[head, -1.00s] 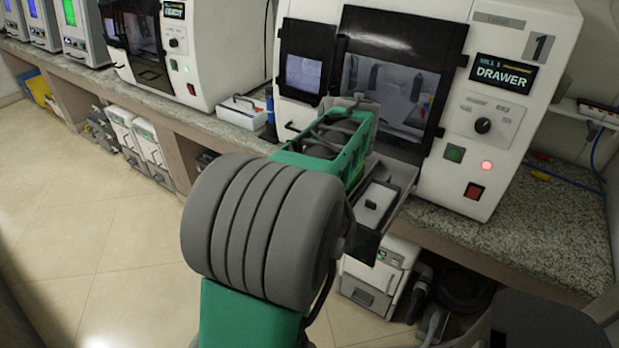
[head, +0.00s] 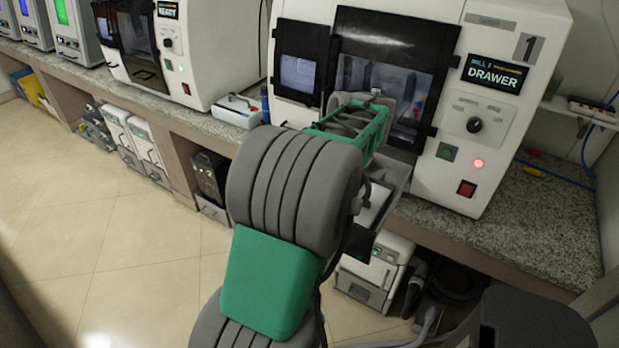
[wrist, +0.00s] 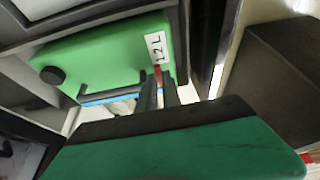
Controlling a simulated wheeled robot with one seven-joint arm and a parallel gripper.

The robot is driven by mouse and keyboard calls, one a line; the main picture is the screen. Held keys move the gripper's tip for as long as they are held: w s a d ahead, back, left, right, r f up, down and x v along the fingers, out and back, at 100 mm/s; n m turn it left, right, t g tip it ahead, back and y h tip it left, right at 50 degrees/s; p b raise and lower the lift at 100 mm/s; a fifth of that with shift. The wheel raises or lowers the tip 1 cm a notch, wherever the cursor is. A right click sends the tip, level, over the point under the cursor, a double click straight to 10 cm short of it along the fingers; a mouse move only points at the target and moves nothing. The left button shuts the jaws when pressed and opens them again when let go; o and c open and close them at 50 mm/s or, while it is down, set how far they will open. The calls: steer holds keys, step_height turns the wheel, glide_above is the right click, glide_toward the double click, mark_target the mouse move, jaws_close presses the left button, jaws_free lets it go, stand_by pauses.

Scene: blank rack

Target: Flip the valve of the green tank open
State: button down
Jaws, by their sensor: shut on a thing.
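The green tank (wrist: 112,55) shows in the wrist view, tilted in the picture, with a white label reading about "1.2 L". It has a black round cap (wrist: 52,75) at its left and a dark bar along its lower edge. A small red part (wrist: 157,73), which looks like the valve, is at the tank's lower right, below the label. My gripper (wrist: 160,82) has its two dark fingers at this red part and is shut on it; the fingers hide part of it. In the head view my arm hides the gripper and the tank.
An open drawer (head: 395,185) sticks out of the white mill (head: 530,80), whose screen (head: 495,72) reads "DRAWER". A dark box-like surface (wrist: 280,85) stands close at the right in the wrist view.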

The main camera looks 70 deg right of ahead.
steer(key=c, duration=1.5)
jaws_free()
steer(key=shift+r, duration=0.1)
steer(key=p+v, duration=0.1)
steer(key=v, duration=0.6)
steer(key=shift+s+r, duration=0.15)
steer(key=shift+r, duration=0.1)
